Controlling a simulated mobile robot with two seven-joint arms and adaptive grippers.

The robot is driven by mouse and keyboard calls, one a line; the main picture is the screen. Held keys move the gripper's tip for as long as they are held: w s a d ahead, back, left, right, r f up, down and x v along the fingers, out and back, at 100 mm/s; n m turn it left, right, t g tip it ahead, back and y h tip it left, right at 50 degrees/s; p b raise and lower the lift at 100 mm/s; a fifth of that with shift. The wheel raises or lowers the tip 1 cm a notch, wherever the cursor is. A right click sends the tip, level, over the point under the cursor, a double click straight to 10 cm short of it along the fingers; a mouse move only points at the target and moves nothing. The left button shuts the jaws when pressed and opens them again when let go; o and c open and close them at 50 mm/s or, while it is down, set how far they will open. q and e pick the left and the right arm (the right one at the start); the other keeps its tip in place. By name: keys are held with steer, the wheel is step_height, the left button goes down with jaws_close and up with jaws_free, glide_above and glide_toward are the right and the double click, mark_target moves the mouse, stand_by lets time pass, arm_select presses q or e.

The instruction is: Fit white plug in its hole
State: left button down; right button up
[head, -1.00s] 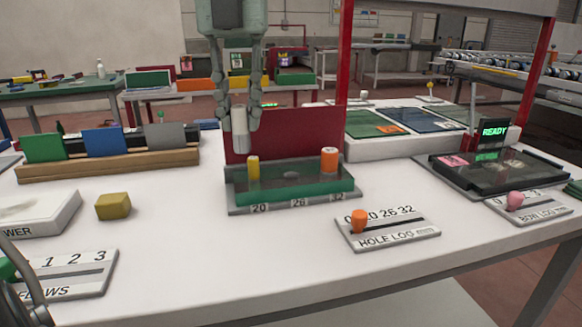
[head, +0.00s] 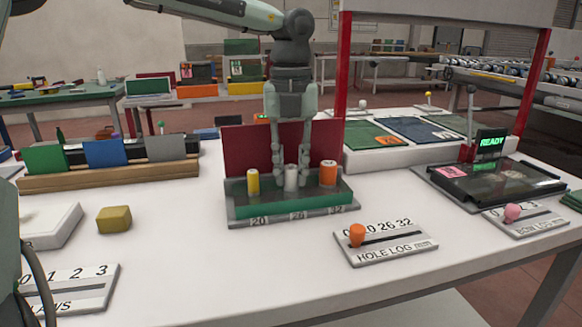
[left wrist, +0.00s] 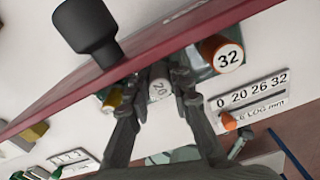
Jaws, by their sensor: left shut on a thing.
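The white plug (head: 291,180) stands upright between the fingers of my left gripper (head: 291,167). The gripper points down and is shut on it. The plug is over the middle of the green gauge block (head: 330,192), above the 26 mark, between the yellow plug (head: 253,182) and the orange plug (head: 328,173). Its lower end meets the block's top; how deep it sits I cannot tell. The left wrist view shows the white plug's numbered top (left wrist: 158,89) between the fingers, with the orange plug (left wrist: 222,54) marked 32 to the right. My right gripper is not in view.
A dark red upright panel (head: 240,142) stands close behind the block. The hole log slider board (head: 385,245) lies in front to the right. A yellow block (head: 114,219) lies to the left. The white table is clear in front of the gauge block.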

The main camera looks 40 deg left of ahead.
mark_target(291, 167)
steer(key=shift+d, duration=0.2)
arm_select(q)
steer(key=c, duration=1.7)
jaws_free()
steer(key=shift+c, duration=0.2)
steer(key=o, duration=0.4)
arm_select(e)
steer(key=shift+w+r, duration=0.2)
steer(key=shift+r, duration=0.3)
arm_select(q)
step_height(291, 167, up, 3)
steer(key=shift+f, duration=0.2)
step_height(291, 167, up, 10)
steer(key=shift+f, duration=0.25)
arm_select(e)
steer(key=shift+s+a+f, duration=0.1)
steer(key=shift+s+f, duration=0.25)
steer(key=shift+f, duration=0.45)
